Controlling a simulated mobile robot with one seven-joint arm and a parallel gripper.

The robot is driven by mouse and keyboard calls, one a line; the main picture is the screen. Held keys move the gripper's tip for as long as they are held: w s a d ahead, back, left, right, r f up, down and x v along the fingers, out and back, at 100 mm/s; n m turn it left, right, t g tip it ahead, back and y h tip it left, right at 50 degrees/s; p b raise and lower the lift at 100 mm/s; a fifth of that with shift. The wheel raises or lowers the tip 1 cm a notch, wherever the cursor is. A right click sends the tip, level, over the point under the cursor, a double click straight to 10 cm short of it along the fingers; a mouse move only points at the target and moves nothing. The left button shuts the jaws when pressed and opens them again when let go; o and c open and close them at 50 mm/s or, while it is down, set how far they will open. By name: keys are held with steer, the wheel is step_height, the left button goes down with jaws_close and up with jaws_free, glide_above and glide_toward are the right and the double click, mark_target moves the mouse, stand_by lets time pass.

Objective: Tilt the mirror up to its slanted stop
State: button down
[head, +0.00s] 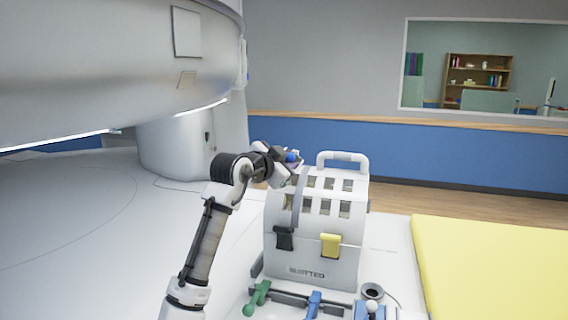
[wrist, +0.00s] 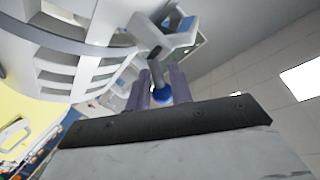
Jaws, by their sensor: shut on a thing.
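The mirror (wrist: 180,22) shows in the wrist view as a small pale frame with a bluish face, on a stem that ends in a blue ball knob (wrist: 162,95). My gripper (wrist: 163,88) is shut on this knob, one finger on each side. In the head view my gripper (head: 284,168) is at the upper left edge of the white slotted coil housing (head: 313,262), and the blue knob (head: 292,157) shows at its tip. The mirror plate is mostly hidden there, so its exact angle cannot be told.
The housing has a top handle (head: 343,156), a black latch (head: 284,238) and a yellow latch (head: 331,245). Coloured levers stand before it, including a green one (head: 257,298). The large magnet (head: 110,60) overhangs at left. A yellow pad (head: 490,270) lies at right.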

steer(key=shift+s+d+f+m+y, duration=0.1)
steer(key=shift+d+f+m+y, duration=0.2)
steer(key=shift+m, duration=0.5)
steer(key=shift+r, duration=0.1)
steer(key=c, duration=1.3)
jaws_free()
steer(key=b+v, duration=0.4)
steer(key=v, duration=0.9)
steer(key=shift+s+a+r, duration=0.2)
steer(key=shift+s+r, duration=0.05)
steer(key=shift+s, duration=0.05)
